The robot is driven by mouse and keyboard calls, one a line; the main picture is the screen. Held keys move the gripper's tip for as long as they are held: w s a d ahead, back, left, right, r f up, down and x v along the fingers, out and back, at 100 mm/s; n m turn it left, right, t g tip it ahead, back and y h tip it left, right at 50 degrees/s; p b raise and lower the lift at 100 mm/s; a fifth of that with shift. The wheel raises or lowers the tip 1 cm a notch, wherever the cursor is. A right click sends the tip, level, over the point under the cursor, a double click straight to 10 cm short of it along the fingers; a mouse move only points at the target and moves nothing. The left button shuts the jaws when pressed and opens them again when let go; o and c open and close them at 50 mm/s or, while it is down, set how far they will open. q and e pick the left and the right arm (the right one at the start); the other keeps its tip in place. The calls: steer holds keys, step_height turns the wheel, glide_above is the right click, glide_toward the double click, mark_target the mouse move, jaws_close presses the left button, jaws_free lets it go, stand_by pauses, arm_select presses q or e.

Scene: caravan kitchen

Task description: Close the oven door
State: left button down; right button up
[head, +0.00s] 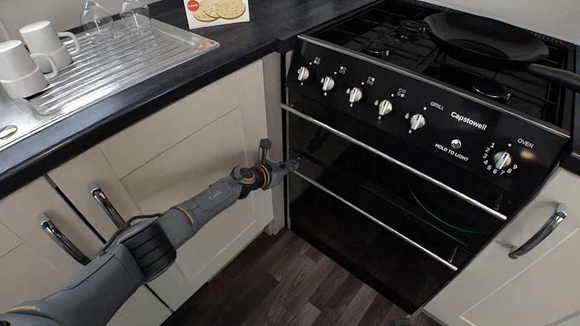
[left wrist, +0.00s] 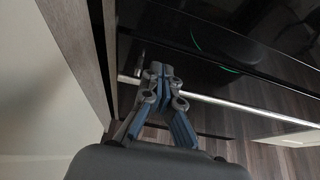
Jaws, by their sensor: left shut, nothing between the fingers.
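The black oven (head: 345,215) stands at the right with two dark glass front panels. The upper silver bar handle (head: 395,160) and the lower silver bar handle (head: 375,220) run across them. The lower panel looks flush or nearly flush with the front; I cannot tell if a small gap remains. My left gripper (head: 292,164) is shut and empty at the left end of the lower handle. In the left wrist view its closed fingertips (left wrist: 162,68) overlap the lower handle (left wrist: 235,104); I cannot tell if they touch it.
A pan (head: 485,42) stands on the hob. White mugs (head: 45,45) stand by the sink. The dark wood floor (head: 290,285) in front is clear.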

arm_select(q)
steer(key=v, duration=0.7)
stand_by(0.9)
